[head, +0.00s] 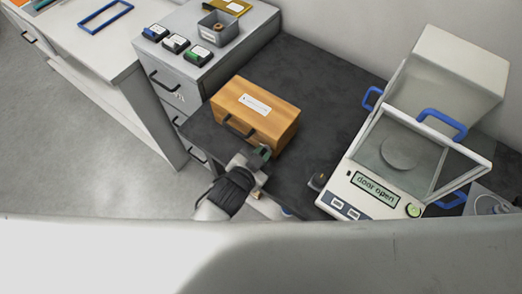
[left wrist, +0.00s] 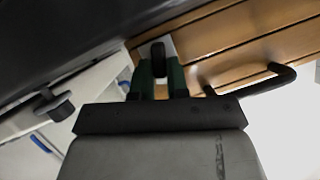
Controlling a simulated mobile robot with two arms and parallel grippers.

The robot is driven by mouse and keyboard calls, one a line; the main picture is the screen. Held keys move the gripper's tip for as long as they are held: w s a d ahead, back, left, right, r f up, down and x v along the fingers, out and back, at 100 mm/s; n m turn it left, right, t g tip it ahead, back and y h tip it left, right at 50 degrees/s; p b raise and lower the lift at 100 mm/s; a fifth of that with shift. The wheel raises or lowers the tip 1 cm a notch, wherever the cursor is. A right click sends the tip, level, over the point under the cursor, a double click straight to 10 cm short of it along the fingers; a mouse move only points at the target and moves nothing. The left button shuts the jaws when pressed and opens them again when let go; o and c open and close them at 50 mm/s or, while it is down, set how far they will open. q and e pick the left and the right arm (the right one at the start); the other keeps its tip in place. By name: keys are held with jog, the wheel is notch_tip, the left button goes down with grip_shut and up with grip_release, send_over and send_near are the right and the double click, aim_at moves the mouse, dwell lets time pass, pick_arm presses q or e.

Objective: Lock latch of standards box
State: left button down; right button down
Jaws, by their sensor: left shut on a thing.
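The standards box (head: 252,121) is a wooden box with a white label on its lid, and the lid is down. It stands on the dark table, with a dark handle (head: 238,127) on its front. My left gripper (head: 264,152) is at the front right of the box. In the left wrist view its green fingers (left wrist: 159,75) are shut on the dark latch knob (left wrist: 158,56), in front of a pale plate on the wooden face. The box handle (left wrist: 272,78) shows to the right of the fingers there. The latch's exact position is partly hidden by the fingers. My right gripper is not in view.
A balance (head: 371,187) reading "door open" stands to the right, with blue handles. A grey drawer cabinet (head: 182,78) at the left carries small coloured items and a grey bin (head: 218,32). Dark table surface (head: 310,85) behind the box is clear.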

pick_arm(q)
jog(key=shift+w+a+r+n+g+h+p, duration=0.15)
jog(key=shift+n+g+h+p, duration=0.25)
jog(key=shift+n+p, duration=0.45)
jog(key=shift+n, duration=0.35)
jog(key=shift+h, duration=0.3)
jog(key=c, duration=1.1)
grip_release()
jog(key=b+v, duration=0.1)
jog(key=v, duration=0.9)
jog(key=shift+s+a+r, duration=0.15)
jog(key=shift+s+a, duration=0.1)
jog(key=shift+a, duration=0.05)
